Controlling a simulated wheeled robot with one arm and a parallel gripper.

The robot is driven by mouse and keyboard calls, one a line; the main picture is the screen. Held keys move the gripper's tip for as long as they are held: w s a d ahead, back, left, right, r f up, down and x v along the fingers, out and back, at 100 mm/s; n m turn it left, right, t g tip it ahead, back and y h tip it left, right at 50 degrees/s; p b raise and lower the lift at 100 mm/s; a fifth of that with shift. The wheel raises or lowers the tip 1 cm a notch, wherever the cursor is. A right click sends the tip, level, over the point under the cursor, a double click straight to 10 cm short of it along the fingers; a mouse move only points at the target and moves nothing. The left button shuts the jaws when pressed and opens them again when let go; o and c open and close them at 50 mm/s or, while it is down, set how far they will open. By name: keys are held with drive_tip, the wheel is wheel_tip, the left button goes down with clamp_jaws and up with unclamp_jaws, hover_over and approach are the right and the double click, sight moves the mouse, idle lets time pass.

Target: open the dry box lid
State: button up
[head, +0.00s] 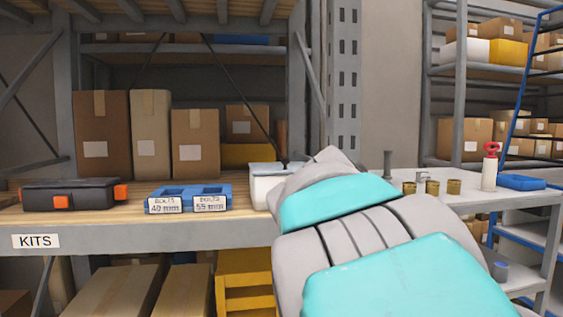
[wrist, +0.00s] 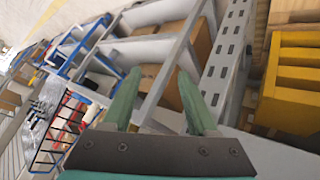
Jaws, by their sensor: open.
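A white box (head: 264,188) stands on the wooden shelf, just left of my arm. It may be the dry box. My arm covers its right part, and I cannot tell how its lid sits. A black case (head: 70,195) with orange latches lies shut at the left of the same shelf. My gripper (wrist: 159,76) shows in the wrist view with its two green fingers apart and nothing between them. In the head view the gripper is hidden behind my arm. Neither box can be made out in the wrist view.
Blue bolt bins (head: 190,197) stand between the black case and the white box. Cardboard boxes (head: 150,135) stand behind. A grey table (head: 415,195) at right holds brass cylinders (head: 433,187) and a red-topped bottle (head: 490,167). A yellow crate (head: 243,280) is below the shelf.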

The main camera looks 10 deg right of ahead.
drive_tip(key=w+a+r+m+t+h+b, duration=0.2)
drive_tip(key=w+a+r+t+h, duration=0.2)
drive_tip(key=w+r, duration=0.85)
drive_tip(key=w+a+r+t+b, duration=0.2)
drive_tip(key=w+a+r+t, duration=0.2)
drive_tip(key=w+a+r, duration=0.5)
drive_tip(key=shift+m+h, duration=0.5)
drive_tip(key=shift+m, duration=0.3)
drive_tip(key=shift+w+d+f+p, duration=0.2)
drive_tip(key=shift+w+f, duration=0.3)
drive_tip(key=shift+w, duration=0.45)
drive_tip(key=shift+w+d+f+p, duration=0.25)
drive_tip(key=shift+w+f, duration=0.2)
drive_tip(key=shift+w, duration=0.55)
drive_tip(key=shift+w+d+f+p, duration=0.2)
drive_tip(key=shift+w+f, duration=0.3)
drive_tip(key=shift+w, duration=0.45)
clamp_jaws()
drive_tip(key=shift+a, duration=0.1)
